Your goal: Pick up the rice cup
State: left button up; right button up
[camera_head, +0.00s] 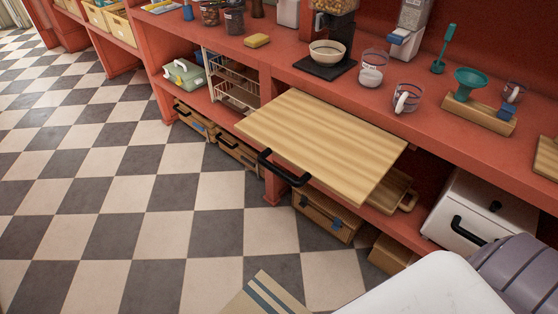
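A clear cup (371,74) with white contents and a label stands on the red counter (285,68), right of the dispenser. It may be the rice cup; the grains are too small to make out. A second clear cup (407,97) with a white handle-like part stands just right of it and nearer the counter's front edge. A light bowl (327,52) sits on a black base under a dispenser (335,22); its contents are hard to tell. Neither of my grippers is in view.
A wooden pull-out board (320,135) with a black handle juts out below the counter. A teal funnel (472,82) on a wooden stand is on the right. A yellow sponge (257,41) lies left of the dispenser. A white box (475,215) sits lower right. The checkered floor at left is clear.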

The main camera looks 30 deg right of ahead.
aim_at(409, 92)
jog(key=z, duration=1.65)
jog(key=j, duration=0.4)
jog(key=i+j, duration=0.15)
jog(key=j, duration=0.3)
jog(key=z, duration=0.05)
